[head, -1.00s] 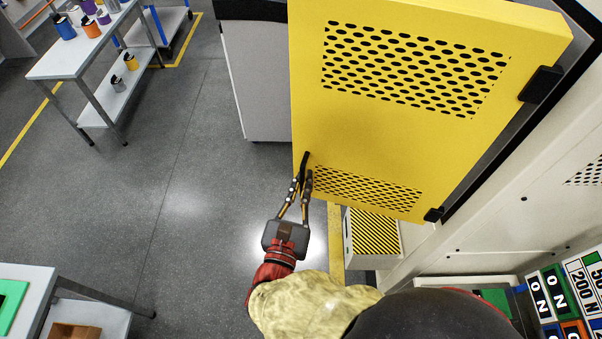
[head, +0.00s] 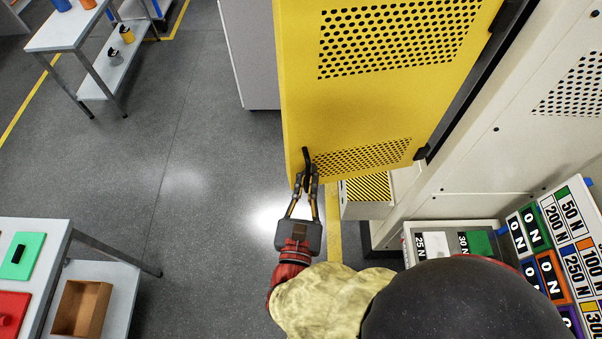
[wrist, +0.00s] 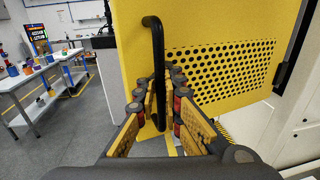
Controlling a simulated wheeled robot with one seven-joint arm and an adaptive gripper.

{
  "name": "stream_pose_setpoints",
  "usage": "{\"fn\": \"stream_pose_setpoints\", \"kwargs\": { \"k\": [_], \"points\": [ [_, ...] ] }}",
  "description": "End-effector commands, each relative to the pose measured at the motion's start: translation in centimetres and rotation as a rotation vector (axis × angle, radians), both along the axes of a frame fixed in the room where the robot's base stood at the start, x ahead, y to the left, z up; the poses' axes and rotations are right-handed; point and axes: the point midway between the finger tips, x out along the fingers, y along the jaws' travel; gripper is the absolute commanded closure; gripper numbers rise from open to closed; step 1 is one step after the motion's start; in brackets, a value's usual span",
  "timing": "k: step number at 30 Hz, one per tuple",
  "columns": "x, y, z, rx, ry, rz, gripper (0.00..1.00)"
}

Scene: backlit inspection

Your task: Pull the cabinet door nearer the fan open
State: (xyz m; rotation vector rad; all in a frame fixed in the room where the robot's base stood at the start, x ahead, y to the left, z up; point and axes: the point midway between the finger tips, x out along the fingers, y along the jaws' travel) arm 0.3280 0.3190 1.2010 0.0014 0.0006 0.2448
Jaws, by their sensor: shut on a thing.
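The yellow cabinet door (head: 360,115) stands swung out from the cream cabinet (head: 500,110), hinged on its right edge. It has perforated panels and a black bar handle (head: 306,160) near its free left edge. The handle also shows in the wrist view (wrist: 156,65), running down between my fingers. My gripper (head: 306,186) is shut on the lower part of the handle; the finger pads (wrist: 160,100) sit on both sides of it. The fan is not clearly visible in these views.
A yellow-black striped box (head: 367,190) sits low by the cabinet. A grey cabinet (head: 248,60) stands behind the door. Worktables stand at upper left (head: 70,28) and lower left (head: 50,235). Label panels (head: 560,240) are at lower right. The grey floor (head: 180,140) left of the door is clear.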

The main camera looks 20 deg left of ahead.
Motion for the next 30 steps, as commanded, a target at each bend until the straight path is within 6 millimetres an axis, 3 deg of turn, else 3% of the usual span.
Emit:
{"fn": "stream_pose_setpoints", "kwargs": {
  "k": [10, 11, 19, 30],
  "points": [
    [-0.01, 0.10, 0.12, 0.004, -0.001, 0.002, 1.00],
    [-0.02, 0.11, 0.12, 0.004, -0.001, 0.002, 0.92],
    [0.00, 0.03, 0.07, 0.002, 0.000, 0.000, 0.77],
    [0.02, 0.01, 0.47, 0.003, 0.000, 0.000, 0.76]
  ]
}}
